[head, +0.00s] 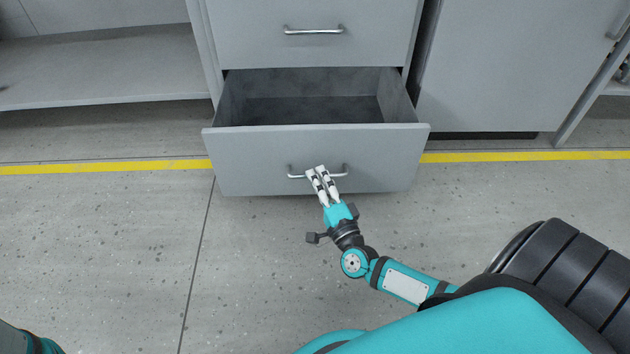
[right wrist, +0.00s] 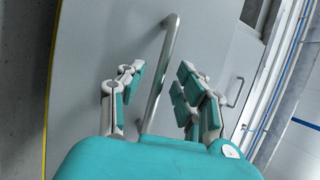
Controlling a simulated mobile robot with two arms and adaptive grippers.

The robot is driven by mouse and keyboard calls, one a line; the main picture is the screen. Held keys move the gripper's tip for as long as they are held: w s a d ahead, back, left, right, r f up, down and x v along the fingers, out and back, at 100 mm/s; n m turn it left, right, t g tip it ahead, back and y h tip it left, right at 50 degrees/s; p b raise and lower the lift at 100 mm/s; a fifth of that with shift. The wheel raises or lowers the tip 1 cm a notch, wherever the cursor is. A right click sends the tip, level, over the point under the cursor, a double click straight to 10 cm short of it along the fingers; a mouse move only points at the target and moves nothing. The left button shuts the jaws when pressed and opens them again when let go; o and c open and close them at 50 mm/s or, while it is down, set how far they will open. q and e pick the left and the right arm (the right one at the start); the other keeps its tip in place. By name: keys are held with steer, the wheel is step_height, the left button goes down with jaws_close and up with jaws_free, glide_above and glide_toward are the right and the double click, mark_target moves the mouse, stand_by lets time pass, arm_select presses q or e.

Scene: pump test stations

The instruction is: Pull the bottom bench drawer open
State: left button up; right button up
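The bottom bench drawer (head: 245,160) stands well out from the bench in the head view, and its empty grey inside (head: 310,108) shows. Its bar handle (head: 297,176) runs across the front panel. My right gripper (head: 317,170) is at the middle of this handle. In the right wrist view the handle (right wrist: 160,80) passes between the parted fingers of my right gripper (right wrist: 158,88), with a gap visible on both sides, so it is open around the bar. My left gripper is out of view.
A closed drawer with a handle (head: 314,31) is above. A cabinet door (head: 510,65) is to the right and an open shelf (head: 100,68) to the left. A yellow floor line (head: 100,168) runs along the bench. The floor in front is clear.

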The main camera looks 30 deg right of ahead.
steer(key=shift+x, duration=1)
jaws_close()
steer(key=shift+s, duration=0.1)
